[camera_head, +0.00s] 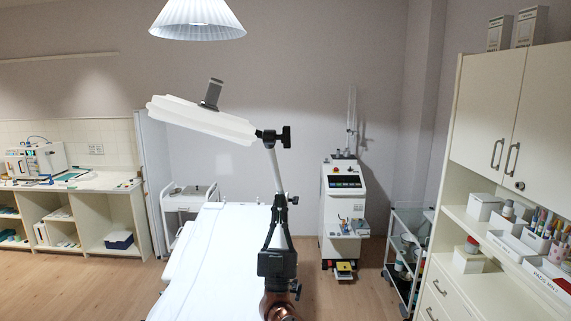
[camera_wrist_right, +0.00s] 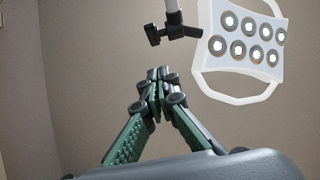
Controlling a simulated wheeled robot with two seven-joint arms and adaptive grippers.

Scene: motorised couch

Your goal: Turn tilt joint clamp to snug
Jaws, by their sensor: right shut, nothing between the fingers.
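The black tilt joint clamp (camera_head: 285,137) sits at the top of a pale pole (camera_head: 274,170), beside the white lamp head (camera_head: 195,120) with its grey handle. In the right wrist view the clamp's dark knob (camera_wrist_right: 153,34) is near the top centre, just above my fingertips with a visible gap. The lamp head (camera_wrist_right: 212,52) with several round lights is to its right. My right gripper (camera_head: 280,207) reaches up in front of the pole, below the clamp. In the right wrist view (camera_wrist_right: 156,74) its fingers are together and empty. My left gripper is not in view.
A white couch (camera_head: 205,260) lies below the lamp. A white equipment cart (camera_head: 343,200) and a wire trolley (camera_head: 388,258) stand to the right. Cabinets (camera_head: 495,110) line the right wall. A pale pendant shade (camera_head: 198,20) hangs above the lamp head.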

